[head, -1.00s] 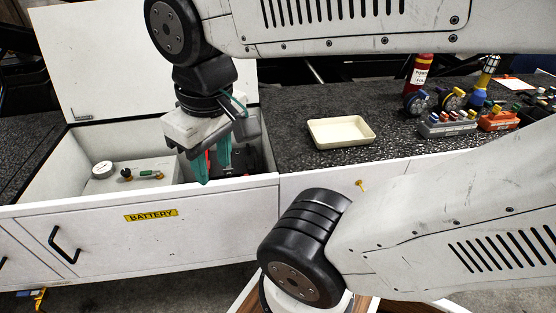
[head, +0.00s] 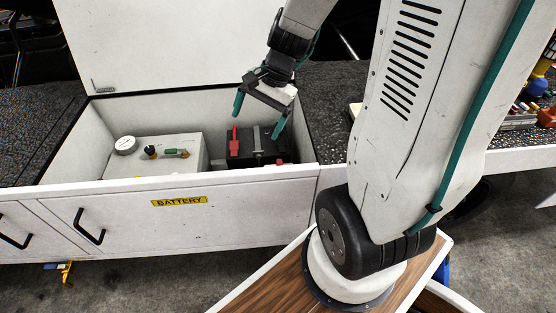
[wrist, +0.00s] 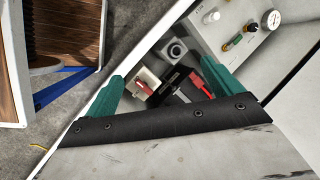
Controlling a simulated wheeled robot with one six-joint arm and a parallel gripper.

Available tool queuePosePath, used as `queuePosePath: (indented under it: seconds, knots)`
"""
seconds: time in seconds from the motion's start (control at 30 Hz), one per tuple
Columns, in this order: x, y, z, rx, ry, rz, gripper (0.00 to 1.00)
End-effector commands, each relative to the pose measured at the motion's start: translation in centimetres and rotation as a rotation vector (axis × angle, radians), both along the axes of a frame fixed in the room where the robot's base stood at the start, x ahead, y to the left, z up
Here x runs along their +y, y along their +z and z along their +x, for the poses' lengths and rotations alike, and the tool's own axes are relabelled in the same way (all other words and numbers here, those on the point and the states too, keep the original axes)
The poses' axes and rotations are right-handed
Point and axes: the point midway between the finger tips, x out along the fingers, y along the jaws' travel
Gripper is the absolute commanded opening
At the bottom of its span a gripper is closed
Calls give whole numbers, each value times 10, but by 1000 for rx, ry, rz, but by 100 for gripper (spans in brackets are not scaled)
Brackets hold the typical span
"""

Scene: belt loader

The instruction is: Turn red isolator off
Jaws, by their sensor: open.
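The red isolator (head: 234,142) is a small red lever at the left of the black battery unit (head: 262,150), inside the open battery compartment. In the wrist view a red handle (wrist: 201,83) shows between my fingers, closer to the right finger, and a second red part (wrist: 144,87) lies near the left finger. I cannot tell for sure which of these is the isolator. My gripper (head: 260,113) is open and empty, with its teal fingers spread above the battery unit and apart from the red lever. It also shows in the wrist view (wrist: 168,88).
A pale box with a gauge (head: 125,145) and green valve stands at the compartment's left. The white front wall (head: 120,222) with a BATTERY label and the raised lid (head: 165,45) bound the opening. Coloured items stand at the far right.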

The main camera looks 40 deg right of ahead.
Motion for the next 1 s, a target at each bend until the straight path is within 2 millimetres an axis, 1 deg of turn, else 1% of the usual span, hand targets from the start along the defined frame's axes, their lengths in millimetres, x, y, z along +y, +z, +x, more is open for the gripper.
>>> queuePosePath:
  seconds: [0.03, 0.13, 0.2, 0.3, 0.4, 0.5, 0.67, 0.77, 1.0]
  knots:
    - [-15, -23, 7, 36, -111, 30, 91]
    - [-44, -63, 19, 95, -341, 80, 91]
    - [-64, -93, 22, 136, -493, 105, 91]
    - [-89, -131, 20, 194, -685, 132, 91]
    - [-108, -161, 15, 241, -832, 146, 91]
    - [-119, -180, 9, 271, -927, 153, 91]
    - [-124, -197, 7, 291, -984, 157, 91]
    - [-120, -208, 9, 294, -986, 157, 91]
    - [-107, -243, 17, 295, -982, 157, 91]
